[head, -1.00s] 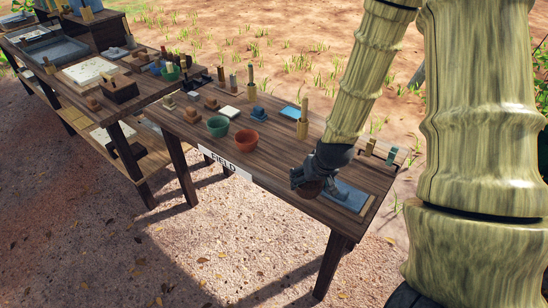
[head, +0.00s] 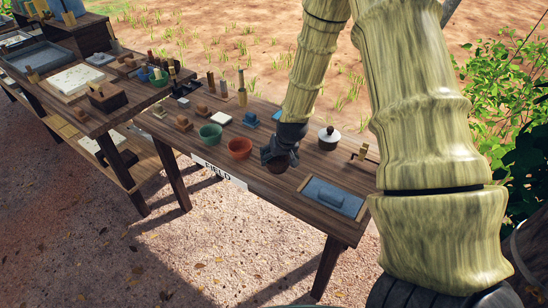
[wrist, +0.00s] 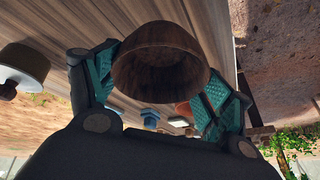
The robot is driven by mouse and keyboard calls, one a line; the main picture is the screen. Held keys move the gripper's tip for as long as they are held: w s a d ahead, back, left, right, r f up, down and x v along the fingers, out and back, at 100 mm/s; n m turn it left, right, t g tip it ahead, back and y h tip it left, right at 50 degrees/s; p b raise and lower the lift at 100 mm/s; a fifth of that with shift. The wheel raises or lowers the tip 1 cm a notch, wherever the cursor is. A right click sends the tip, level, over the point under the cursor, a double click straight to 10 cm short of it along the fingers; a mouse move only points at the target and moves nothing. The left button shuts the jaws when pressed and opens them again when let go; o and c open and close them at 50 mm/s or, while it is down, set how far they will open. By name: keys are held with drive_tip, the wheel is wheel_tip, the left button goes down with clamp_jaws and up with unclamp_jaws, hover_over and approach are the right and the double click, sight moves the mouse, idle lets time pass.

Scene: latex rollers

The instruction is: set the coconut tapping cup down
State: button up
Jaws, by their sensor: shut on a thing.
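The coconut tapping cup (wrist: 160,62) is a dark brown bowl, held between the two teal-padded fingers of my gripper (wrist: 155,90) in the wrist view. In the head view my gripper (head: 279,160) is shut on the cup (head: 272,162), which is mostly hidden by the dark fingers. They are over the front part of the table (head: 255,194), just right of the terracotta cup. I cannot tell whether the cup touches the tabletop.
A terracotta cup (head: 239,148) and a green cup (head: 210,134) stand to the left. A blue tray (head: 332,197) lies to the right, and a white-lidded dark pot (head: 329,138) stands behind. Bare wood lies between my gripper and the tray.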

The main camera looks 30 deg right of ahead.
sight(273, 162)
drive_tip(key=w, duration=0.2)
drive_tip(key=shift+w+d+f, duration=0.1)
drive_tip(key=shift+w+f, duration=0.1)
drive_tip(key=shift+w, duration=0.1)
drive_tip(key=shift+s+f+p, duration=0.15)
drive_tip(key=shift+f+p, duration=0.6)
drive_tip(key=shift+f, duration=0.95)
drive_tip(key=shift+f, duration=0.2)
drive_tip(key=o, duration=1)
drive_tip(key=shift+r, duration=0.1)
drive_tip(key=shift+r+p, duration=0.15)
drive_tip(key=shift+p, duration=0.15)
drive_tip(key=shift+b+v, duration=1.8)
drive_tip(key=shift+v, duration=4.15)
